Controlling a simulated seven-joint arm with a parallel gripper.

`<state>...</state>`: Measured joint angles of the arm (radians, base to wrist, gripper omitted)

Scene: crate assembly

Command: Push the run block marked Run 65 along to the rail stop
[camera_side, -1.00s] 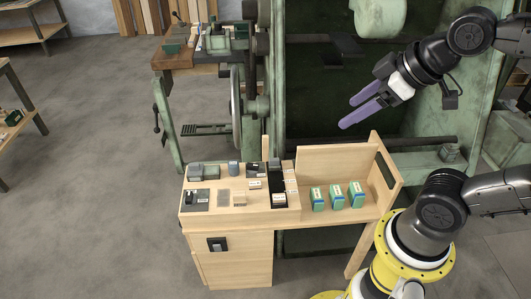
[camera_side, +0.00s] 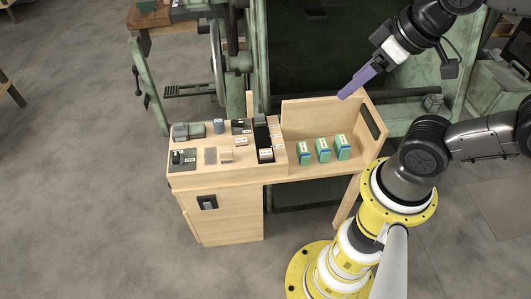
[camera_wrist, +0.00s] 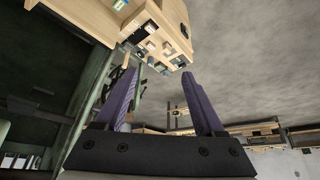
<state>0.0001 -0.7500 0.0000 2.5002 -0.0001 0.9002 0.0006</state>
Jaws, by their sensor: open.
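Small labelled parts lie on a wooden bench (camera_side: 226,178) in the side view. A dark rail-like strip (camera_side: 261,136) crosses the bench top from back to front, with pale labelled pieces at its front. The labels are too small to read, so I cannot tell which piece is Run 65, nor pick out the rail stop. My gripper (camera_side: 344,95) is high above the bench's right part, to the right of the strip and touching nothing. Its purple fingers overlap in this view. In the wrist view my gripper (camera_wrist: 158,73) shows its fingers apart with nothing between them.
Several blocks stand around: green labelled ones (camera_side: 322,151) on the lower right shelf before a wooden back panel (camera_side: 322,117). A grey part (camera_side: 187,131), a blue-grey cylinder (camera_side: 219,126) and a dark plate (camera_side: 183,159) lie left. A green machine stands behind.

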